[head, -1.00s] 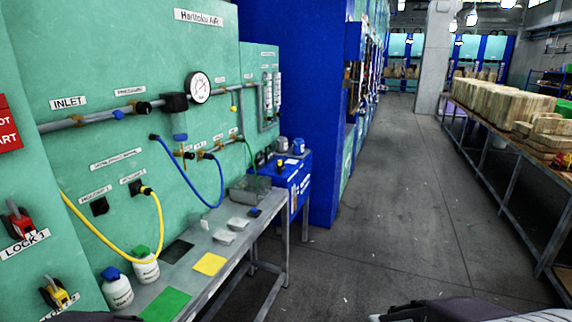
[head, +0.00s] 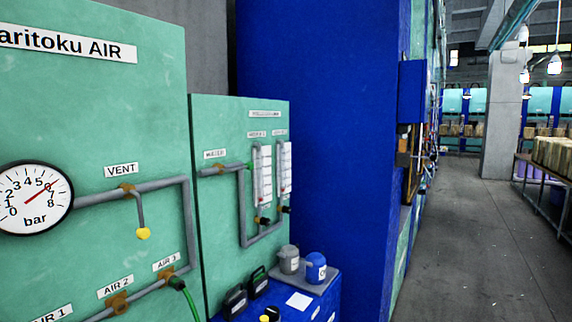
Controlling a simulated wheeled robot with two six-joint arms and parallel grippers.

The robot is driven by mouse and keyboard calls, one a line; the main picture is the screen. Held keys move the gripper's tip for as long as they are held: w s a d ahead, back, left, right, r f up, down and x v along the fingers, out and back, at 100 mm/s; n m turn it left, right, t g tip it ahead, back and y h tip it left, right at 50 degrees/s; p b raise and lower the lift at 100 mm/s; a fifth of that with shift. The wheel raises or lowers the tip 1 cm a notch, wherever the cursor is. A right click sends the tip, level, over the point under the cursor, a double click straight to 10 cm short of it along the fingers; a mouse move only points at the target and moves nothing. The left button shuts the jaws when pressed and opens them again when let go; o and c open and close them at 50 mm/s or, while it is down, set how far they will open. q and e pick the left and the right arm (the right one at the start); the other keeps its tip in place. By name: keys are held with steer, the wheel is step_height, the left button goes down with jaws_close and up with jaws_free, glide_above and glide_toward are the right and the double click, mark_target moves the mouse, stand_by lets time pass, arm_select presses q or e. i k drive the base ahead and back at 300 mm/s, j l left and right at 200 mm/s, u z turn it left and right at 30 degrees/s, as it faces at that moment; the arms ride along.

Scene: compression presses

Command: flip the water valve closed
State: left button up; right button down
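A pipe (head: 222,169) under a small label that seems to read WATER (head: 214,154) runs across the smaller green panel (head: 220,255). A small green part (head: 238,166) sits on this pipe near its corner. It looks like the water valve's handle, but it is too small to tell which way it is turned. The pipe leads down and round to two clear flow tubes (head: 265,175) with dark knobs at their lower ends. Neither of my grippers is in view.
A pressure gauge (head: 34,198) and a yellow-ended vent pipe (head: 143,233) are on the larger panel at left. A blue cabinet (head: 325,312) with jugs and cans stands below the water panel. Open floor (head: 465,245) lies at right.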

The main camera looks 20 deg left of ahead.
mark_target(249, 166)
steer(key=i+l+u, duration=0.1)
steer(key=i+u, duration=0.25)
steer(key=i, duration=0.2)
steer(key=i+l+u, duration=0.35)
steer(key=i, duration=0.2)
steer(key=i+l+u, duration=0.3)
steer(key=i, duration=0.2)
